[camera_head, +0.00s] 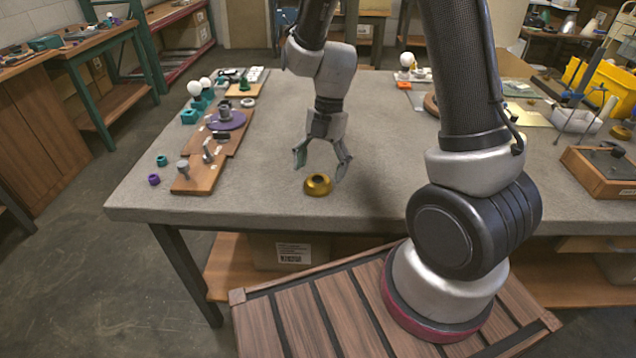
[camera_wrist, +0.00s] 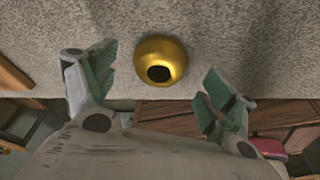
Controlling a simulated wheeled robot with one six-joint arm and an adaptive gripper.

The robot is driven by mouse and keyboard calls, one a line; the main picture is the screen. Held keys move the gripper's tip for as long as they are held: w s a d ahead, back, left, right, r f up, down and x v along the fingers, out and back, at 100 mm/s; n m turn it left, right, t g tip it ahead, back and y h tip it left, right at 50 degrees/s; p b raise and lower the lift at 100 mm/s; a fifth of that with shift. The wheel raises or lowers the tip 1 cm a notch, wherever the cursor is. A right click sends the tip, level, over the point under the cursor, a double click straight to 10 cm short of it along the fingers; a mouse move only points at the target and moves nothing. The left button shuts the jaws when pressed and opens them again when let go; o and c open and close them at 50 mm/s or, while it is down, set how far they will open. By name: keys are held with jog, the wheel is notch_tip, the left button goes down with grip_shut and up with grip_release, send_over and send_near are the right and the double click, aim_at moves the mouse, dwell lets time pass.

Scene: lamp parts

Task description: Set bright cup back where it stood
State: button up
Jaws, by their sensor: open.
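The bright cup looks like a small shiny gold piece (camera_head: 317,185) with a dark round hole. It sits on the grey table (camera_head: 270,135) near its front edge. It also shows in the wrist view (camera_wrist: 160,60), hole facing the camera, beyond and between the two fingertips. My gripper (camera_head: 323,166) is open and empty, pointing down just above and behind the gold cup in the head view. In the wrist view my gripper's fingers (camera_wrist: 152,95) are spread wide to either side, apart from the cup.
A wooden board (camera_head: 190,178) with metal posts and a purple disc (camera_head: 226,120) lies at the left. Small teal (camera_head: 162,160) and purple (camera_head: 154,179) rings lie near the left edge. A wooden tray (camera_head: 600,170) is at the far right. The table around the cup is clear.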

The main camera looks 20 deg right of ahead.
jog(key=shift+x, duration=1.3)
jog(key=c, duration=1.2)
jog(key=shift+r, duration=0.15)
